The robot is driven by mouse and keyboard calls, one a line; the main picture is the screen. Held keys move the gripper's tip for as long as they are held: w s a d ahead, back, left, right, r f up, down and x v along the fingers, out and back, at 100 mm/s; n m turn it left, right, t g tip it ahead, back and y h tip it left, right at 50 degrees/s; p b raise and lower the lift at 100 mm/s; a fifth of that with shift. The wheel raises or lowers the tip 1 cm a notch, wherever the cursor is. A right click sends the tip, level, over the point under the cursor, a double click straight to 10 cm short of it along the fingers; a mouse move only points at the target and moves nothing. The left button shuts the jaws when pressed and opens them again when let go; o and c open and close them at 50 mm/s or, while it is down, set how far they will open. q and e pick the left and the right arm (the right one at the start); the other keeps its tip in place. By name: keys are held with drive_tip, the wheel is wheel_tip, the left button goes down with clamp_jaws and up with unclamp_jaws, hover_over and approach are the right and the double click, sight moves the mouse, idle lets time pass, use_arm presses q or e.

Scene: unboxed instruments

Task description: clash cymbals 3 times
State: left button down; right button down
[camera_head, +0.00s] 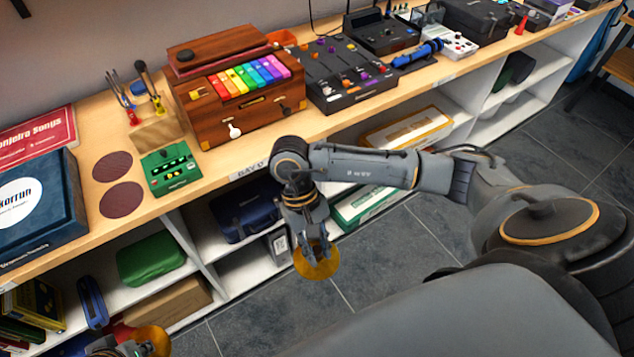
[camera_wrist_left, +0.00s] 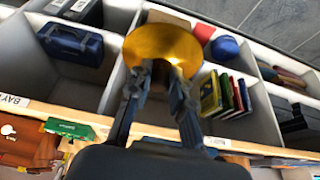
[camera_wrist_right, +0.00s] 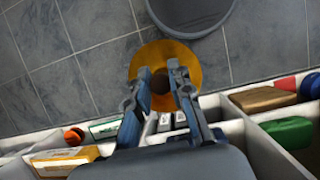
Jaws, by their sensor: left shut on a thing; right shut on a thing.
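One gold cymbal (camera_head: 318,264) hangs below my right gripper (camera_head: 311,245) in front of the shelves, at the middle of the head view. My right gripper is shut on it; in the right wrist view the round cymbal (camera_wrist_right: 145,62) spreads beyond the fingertips. My left gripper (camera_head: 128,349) shows only partly at the bottom left edge, with part of a second gold cymbal (camera_head: 153,338). In the left wrist view my left gripper is shut on this cymbal (camera_wrist_left: 163,44), seen as a full disc. The two cymbals are well apart.
A wooden shelf top (camera_head: 225,162) carries a music box with coloured keys (camera_head: 249,78), a green device (camera_head: 170,168) and a black mixer (camera_head: 345,75). Two dark round mats (camera_head: 121,200) lie at left. Cases and boxes fill the shelves below. Tiled floor (camera_head: 400,250) is open in front.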

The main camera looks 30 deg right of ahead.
idle(0.3)
use_arm(q)
drive_tip(key=w+d+r+m+g+h, duration=0.1)
drive_tip(key=w+d+r+m+h, duration=0.1)
drive_tip(key=w+d+r+m, duration=0.4)
drive_tip(key=w+d+r+m+h, duration=0.15)
drive_tip(key=w+d+m, duration=0.25)
drive_tip(key=w+d, duration=0.4)
drive_tip(key=w+a+r+m+g, duration=0.1)
drive_tip(key=w+a+r+m, duration=0.1)
drive_tip(key=r, duration=0.6)
drive_tip(key=w+a+r+m+g, duration=0.1)
drive_tip(key=w+r+m, duration=0.2)
drive_tip(key=w+r, duration=0.2)
drive_tip(key=v, duration=0.3)
drive_tip(key=shift+w+r, duration=0.4)
drive_tip(key=shift+h, duration=0.25)
